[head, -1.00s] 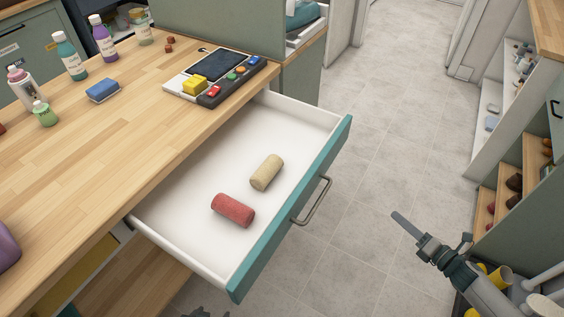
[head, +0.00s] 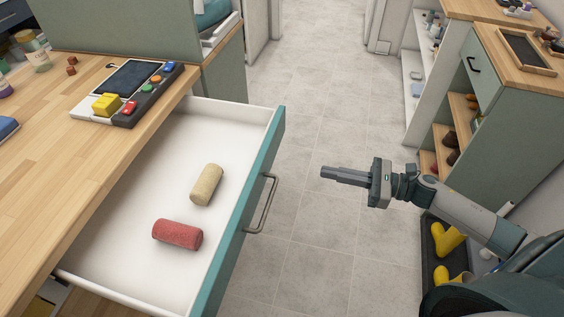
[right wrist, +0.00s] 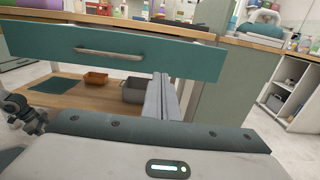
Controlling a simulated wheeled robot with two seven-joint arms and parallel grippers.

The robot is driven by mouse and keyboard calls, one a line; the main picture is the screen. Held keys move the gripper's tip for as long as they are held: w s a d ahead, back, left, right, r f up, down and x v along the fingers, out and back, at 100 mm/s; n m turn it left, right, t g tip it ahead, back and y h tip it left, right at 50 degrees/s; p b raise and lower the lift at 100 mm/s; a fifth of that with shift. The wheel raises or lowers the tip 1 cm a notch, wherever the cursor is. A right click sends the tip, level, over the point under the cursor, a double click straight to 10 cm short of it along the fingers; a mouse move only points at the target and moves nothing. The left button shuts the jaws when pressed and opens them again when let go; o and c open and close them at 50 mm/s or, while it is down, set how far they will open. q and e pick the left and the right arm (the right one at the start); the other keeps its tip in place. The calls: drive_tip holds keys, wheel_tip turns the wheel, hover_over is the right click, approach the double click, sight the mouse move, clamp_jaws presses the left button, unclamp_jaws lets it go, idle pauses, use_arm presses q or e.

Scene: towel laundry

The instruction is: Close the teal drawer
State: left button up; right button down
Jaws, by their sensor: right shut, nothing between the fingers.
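The teal drawer (head: 246,205) is pulled out from under the wooden counter, with a white inside and a metal bar handle (head: 263,205) on its front. A rolled red towel (head: 177,234) and a rolled beige towel (head: 206,185) lie in it. My right gripper (head: 324,172) is shut and empty, out in front of the drawer, pointing left, apart from the handle. In the right wrist view the drawer front (right wrist: 190,58) and handle (right wrist: 109,54) lie ahead of the closed fingers (right wrist: 161,78). In the right wrist view, part of an arm shows at the left; my left gripper cannot be made out.
The counter (head: 60,150) holds a tablet (head: 128,77) and a dark strip with colored buttons (head: 150,92). Tiled floor (head: 315,110) is clear between the drawer and the shelf unit (head: 500,130) at right. A tray with yellow boots (head: 449,238) stands below my right arm.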

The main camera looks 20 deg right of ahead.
drive_tip(key=p, duration=0.3)
approach(269, 161)
drive_tip(key=x, duration=0.2)
drive_tip(key=p+x, duration=0.1)
drive_tip(key=x, duration=0.2)
drive_tip(key=shift+w+d, duration=0.15)
drive_tip(key=shift+d, duration=0.05)
drive_tip(key=shift+w+a+f, duration=0.1)
drive_tip(key=shift+w+a, duration=0.2)
drive_tip(key=shift+a, duration=0.15)
drive_tip(key=shift+w+a+p, duration=0.15)
drive_tip(key=shift+a+p, duration=0.05)
drive_tip(key=shift+p, duration=0.1)
use_arm(q)
drive_tip(key=shift+s+d+r+t+h, duration=0.25)
drive_tip(key=shift+d+r+t, duration=0.15)
drive_tip(key=shift+d, duration=0.1)
drive_tip(key=shift+s+d+r+t+h, duration=0.15)
drive_tip(key=shift+s+d+r+t, duration=0.1)
drive_tip(key=shift+d+r+t, duration=0.2)
use_arm(e)
drive_tip(key=shift+f, duration=0.1)
use_arm(q)
drive_tip(key=shift+f, duration=0.1)
use_arm(e)
drive_tip(key=shift+a, duration=0.15)
